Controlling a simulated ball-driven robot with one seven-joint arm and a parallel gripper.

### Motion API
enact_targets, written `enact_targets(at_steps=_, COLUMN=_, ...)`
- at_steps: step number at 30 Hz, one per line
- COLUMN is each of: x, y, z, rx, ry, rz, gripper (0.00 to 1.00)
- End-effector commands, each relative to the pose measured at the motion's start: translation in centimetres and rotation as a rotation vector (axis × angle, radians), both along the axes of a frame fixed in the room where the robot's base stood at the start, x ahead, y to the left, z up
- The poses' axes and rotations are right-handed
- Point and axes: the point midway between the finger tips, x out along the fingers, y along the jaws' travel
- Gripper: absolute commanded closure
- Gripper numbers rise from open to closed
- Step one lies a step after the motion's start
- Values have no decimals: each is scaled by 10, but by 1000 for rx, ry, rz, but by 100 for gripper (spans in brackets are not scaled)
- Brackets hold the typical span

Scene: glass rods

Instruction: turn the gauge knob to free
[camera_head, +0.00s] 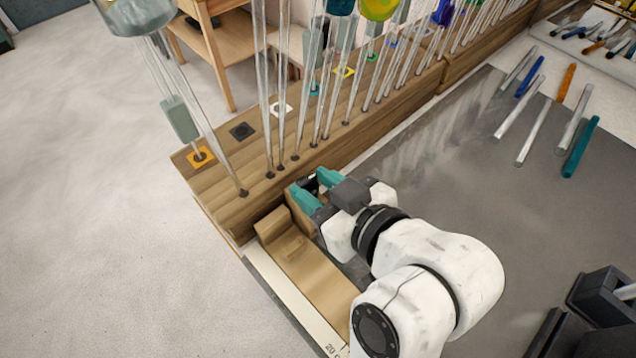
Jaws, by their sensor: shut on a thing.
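My gripper (317,188), with teal fingertips, is low at the near end of the long wooden rack. It is shut on the gauge knob, which is mostly hidden between the fingers. The wooden gauge (305,275) lies just in front of the rack, left of my gripper, with a pale ruled strip (290,303) along its left side. The knob's turn position cannot be read here.
The wooden rack (225,205) holds several upright glass rods (262,90) close by my gripper. Loose clear and coloured rods, one teal (581,147), lie on the grey bench (450,190). A dark holder (600,297) stands at lower right. The bench middle is clear.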

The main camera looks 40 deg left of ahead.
Motion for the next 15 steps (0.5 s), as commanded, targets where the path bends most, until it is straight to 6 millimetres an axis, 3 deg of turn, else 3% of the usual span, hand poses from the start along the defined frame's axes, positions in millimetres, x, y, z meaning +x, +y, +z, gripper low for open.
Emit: enact_targets(at_steps=15, x=-12, y=4, z=0, rx=0, ry=-1, rz=-386, gripper=91)
